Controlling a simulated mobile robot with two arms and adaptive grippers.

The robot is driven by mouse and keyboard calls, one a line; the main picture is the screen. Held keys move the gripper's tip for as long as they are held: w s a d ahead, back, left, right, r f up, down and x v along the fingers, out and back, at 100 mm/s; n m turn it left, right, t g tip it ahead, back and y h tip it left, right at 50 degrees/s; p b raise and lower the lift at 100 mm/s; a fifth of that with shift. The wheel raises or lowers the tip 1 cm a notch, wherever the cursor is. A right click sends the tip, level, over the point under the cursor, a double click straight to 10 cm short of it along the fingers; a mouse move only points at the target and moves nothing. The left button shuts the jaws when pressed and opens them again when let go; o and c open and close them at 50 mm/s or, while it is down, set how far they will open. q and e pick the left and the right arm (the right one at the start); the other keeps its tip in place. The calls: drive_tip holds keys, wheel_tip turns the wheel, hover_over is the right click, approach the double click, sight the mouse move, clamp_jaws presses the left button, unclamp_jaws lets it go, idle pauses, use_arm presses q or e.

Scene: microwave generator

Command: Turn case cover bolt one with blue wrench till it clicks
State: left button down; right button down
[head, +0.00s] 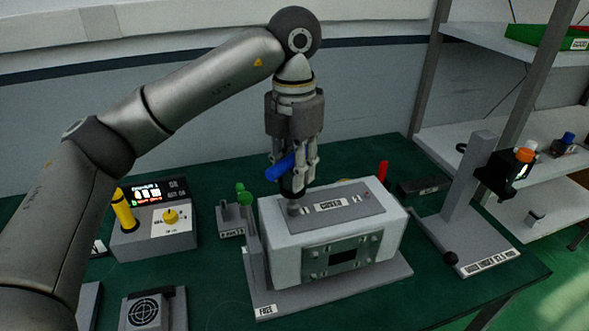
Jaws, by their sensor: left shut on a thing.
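My left gripper (297,165) points straight down and is shut on the blue wrench (281,167). The wrench's blue handle sticks out to the left between the fingers, and its dark lower end reaches down to the left part of the case cover. The case cover (335,207) is a grey plate marked "COVER" on top of a light grey case (270,238). A bolt (294,208) shows at the cover's left end, right under the wrench. I cannot tell how firmly the wrench sits on it. My right gripper is not in view.
The case stands on a grey fixture (390,283) with a green-knobbed lever (243,192) at its left. A control box with a yellow-handled tool (122,212) is at left. A grey stand (462,190) and shelves (440,150) are at right. A red handle (382,171) stands behind the case.

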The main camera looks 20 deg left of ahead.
use_arm(q)
drive_tip(key=shift+n, duration=0.5)
drive_tip(key=n, duration=0.4)
drive_tip(key=shift+n+b, duration=0.3)
drive_tip(key=shift+a+n, duration=0.1)
drive_tip(key=shift+n, duration=0.8)
drive_tip(key=shift+n+b, duration=0.35)
drive_tip(key=shift+n, duration=1.05)
